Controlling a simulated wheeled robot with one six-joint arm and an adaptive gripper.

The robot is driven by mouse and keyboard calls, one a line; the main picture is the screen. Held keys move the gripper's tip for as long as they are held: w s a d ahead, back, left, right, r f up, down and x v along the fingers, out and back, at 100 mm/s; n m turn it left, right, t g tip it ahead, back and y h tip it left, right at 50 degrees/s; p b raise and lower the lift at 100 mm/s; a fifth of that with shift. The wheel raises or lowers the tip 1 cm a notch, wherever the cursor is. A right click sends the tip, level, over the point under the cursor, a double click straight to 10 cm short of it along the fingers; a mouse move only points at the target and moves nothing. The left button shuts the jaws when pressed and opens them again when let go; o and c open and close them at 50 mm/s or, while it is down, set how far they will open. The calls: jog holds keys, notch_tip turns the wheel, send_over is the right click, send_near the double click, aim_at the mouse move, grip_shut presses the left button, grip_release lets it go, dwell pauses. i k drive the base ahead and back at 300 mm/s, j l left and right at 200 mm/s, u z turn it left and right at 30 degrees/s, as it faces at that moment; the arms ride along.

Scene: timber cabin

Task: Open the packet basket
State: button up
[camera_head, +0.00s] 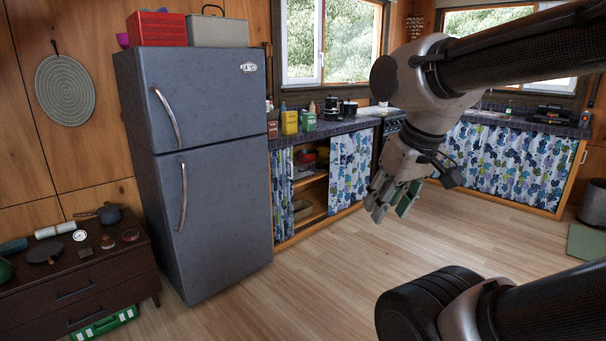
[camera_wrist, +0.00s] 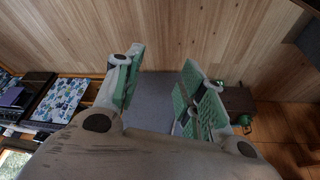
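My gripper (camera_head: 390,196) hangs over the open floor in front of the counter, pointing down. In the wrist view my gripper (camera_wrist: 160,72) has its two green-padded fingers spread apart with nothing between them. I cannot tell for sure which thing is the packet basket. A red box-like container (camera_head: 157,29) and a beige one with a handle (camera_head: 217,31) stand on top of the grey fridge (camera_head: 225,140).
The counter (camera_head: 330,126) carries tins and jars. Patterned curtains (camera_head: 350,168) hang below it beside the open shelves. A dark chest of drawers (camera_head: 75,290) with pans stands at the lower left. The wooden floor (camera_head: 310,270) between is clear.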

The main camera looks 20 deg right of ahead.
aim_at(299, 172)
jog(key=i+z, duration=0.3)
jog(key=i+l+z, duration=0.1)
jog(key=i+z, duration=0.2)
jog(key=i, duration=0.75)
jog(key=i+j+z, duration=0.1)
jog(key=i+z, duration=0.2)
jog(key=i, duration=0.7)
jog(key=i+u, duration=0.1)
jog(key=i, duration=0.6)
jog(key=i+l+u, duration=0.1)
jog(key=i, duration=0.6)
jog(key=i+u, duration=0.35)
jog(key=i+l+u, duration=0.15)
jog(key=i+u, duration=0.2)
